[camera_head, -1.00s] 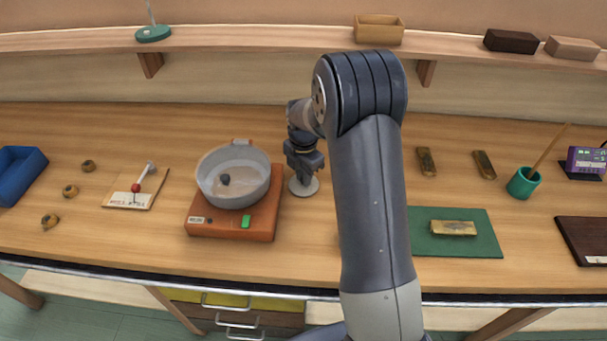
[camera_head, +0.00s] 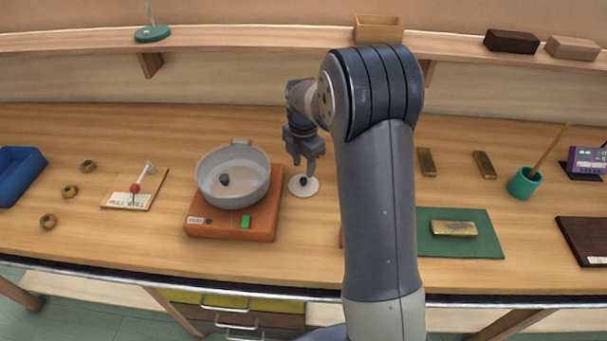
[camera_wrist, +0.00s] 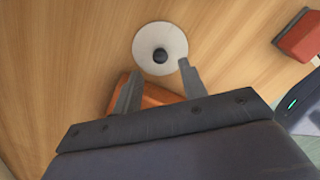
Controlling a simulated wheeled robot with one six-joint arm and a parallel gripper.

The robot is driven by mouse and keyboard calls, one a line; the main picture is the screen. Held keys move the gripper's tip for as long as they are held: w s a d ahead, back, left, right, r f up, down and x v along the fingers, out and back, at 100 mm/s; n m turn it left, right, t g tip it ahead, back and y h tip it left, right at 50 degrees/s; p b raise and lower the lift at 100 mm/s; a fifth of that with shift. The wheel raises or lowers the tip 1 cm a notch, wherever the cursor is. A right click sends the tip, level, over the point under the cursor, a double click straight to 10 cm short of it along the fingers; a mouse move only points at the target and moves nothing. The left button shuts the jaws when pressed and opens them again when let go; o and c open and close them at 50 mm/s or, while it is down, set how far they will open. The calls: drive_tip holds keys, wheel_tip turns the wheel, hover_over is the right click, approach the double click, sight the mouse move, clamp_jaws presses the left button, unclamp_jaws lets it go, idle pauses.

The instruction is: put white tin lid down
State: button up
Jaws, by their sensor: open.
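The white tin lid (camera_head: 296,190) is a round white disc with a black knob (camera_head: 303,181). It lies flat on the wooden table, just right of the orange stand that bears the grey pot. My gripper (camera_head: 310,166) is open and empty above the lid, apart from it. In the wrist view the whole lid (camera_wrist: 145,40) shows beyond the two spread fingertips of my gripper (camera_wrist: 160,72), with nothing between them and the knob clear.
The grey pot (camera_head: 233,190) on the orange stand (camera_head: 215,228) is close at the left. At the right are a green mat (camera_head: 475,244) with a brass block (camera_head: 453,229) and a green cup (camera_head: 524,184).

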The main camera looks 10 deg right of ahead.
sight(303, 179)
wheel_tip(303, 179, up, 7)
idle(0.3)
wheel_tip(303, 179, down, 12)
drive_tip(key=shift+f+p, duration=0.2)
drive_tip(key=shift+p, duration=0.1)
drive_tip(key=shift+r, duration=1.95)
